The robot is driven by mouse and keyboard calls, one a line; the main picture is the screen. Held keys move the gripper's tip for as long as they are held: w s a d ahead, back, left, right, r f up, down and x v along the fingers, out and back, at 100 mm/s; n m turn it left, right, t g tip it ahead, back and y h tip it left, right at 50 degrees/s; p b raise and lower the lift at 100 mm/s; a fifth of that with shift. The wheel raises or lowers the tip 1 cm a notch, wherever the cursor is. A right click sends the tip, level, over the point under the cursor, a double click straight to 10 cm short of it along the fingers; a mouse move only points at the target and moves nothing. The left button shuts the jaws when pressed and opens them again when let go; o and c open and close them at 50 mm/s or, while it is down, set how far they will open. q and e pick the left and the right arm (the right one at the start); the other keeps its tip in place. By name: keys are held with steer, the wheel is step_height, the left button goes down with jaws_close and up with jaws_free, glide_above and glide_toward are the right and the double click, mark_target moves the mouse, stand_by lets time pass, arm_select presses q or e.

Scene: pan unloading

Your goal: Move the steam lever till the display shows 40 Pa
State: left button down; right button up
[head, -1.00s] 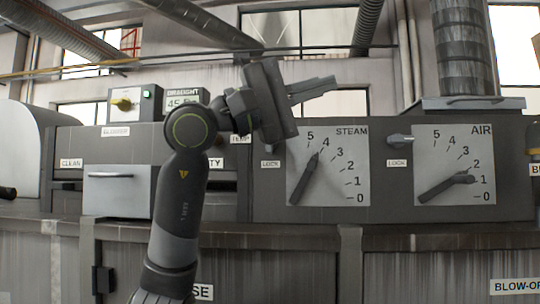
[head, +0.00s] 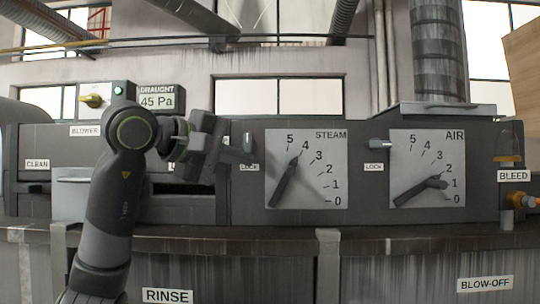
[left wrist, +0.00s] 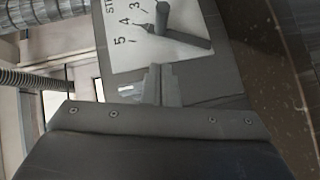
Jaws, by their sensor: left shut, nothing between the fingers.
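The draught display (head: 160,98) reads 45 Pa in the head view. The dark steam lever (head: 284,184) stands on the white STEAM plate (head: 330,150), its tip between the 4 and 5 marks, nearer 4. The lever also shows at the top of the left wrist view (left wrist: 187,30). My left gripper (head: 238,155) is left of the STEAM plate, near the steam LOCK label, apart from the lever. In the left wrist view its fingers (left wrist: 158,82) are together and empty, pointing toward the plate. My right gripper is not in view.
A lock handle (head: 248,142) sits beside the left fingertips; contact is unclear. The AIR plate (head: 415,150) and its lever (head: 417,192) are to the right. A ledge (head: 390,234) runs below the panels.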

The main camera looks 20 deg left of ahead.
mark_target(283, 185)
arm_select(q)
steer(key=w+d+f+p, duration=0.1)
steer(key=w+d+p, duration=0.1)
steer(key=d, duration=0.3)
steer(key=shift+w+f+p, duration=0.3)
steer(key=shift+w+p, duration=0.1)
steer(key=shift+w, duration=0.25)
steer(key=shift+f, duration=0.1)
